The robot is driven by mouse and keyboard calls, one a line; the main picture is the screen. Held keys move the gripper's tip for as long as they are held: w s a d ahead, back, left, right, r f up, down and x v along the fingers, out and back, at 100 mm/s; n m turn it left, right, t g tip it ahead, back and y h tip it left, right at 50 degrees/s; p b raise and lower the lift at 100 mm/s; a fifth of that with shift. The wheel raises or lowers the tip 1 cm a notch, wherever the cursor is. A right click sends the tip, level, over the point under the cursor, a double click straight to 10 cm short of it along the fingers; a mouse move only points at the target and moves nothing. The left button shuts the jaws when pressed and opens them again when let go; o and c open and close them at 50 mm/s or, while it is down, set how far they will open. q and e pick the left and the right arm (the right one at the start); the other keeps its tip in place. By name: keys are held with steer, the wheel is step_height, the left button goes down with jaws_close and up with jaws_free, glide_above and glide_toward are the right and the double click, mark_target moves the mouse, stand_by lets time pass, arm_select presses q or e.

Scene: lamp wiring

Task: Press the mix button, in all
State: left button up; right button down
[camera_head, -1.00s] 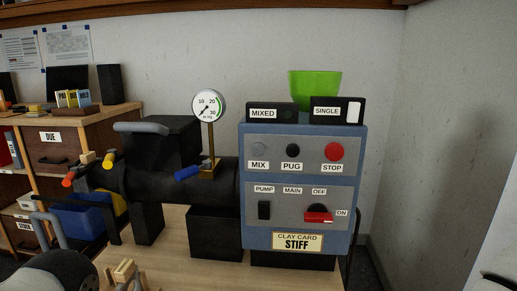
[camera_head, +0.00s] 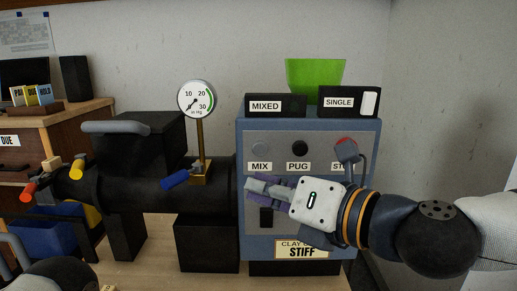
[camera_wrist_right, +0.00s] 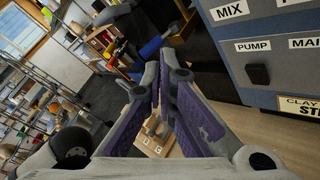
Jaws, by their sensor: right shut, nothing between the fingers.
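The grey mix button (camera_head: 261,148) sits at the upper left of the blue control box (camera_head: 310,123), above its MIX label (camera_head: 259,167). In the right wrist view only the MIX label (camera_wrist_right: 231,9) shows; the button is out of frame. My right gripper (camera_head: 250,187) is shut and empty. In the head view it reaches in from the right across the panel, its fingertips below the MIX label. The right wrist view shows its purple-padded fingers (camera_wrist_right: 164,70) close together at the tips. Whether it touches the panel cannot be told. My left gripper is not seen.
The black PUG button (camera_head: 300,148) is right of MIX. A pressure gauge (camera_head: 196,98) stands left of the box, above the black machine barrel (camera_head: 150,182). A green hopper (camera_head: 315,71) rises behind.

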mark_target(260, 148)
steer(key=shift+r, duration=0.15)
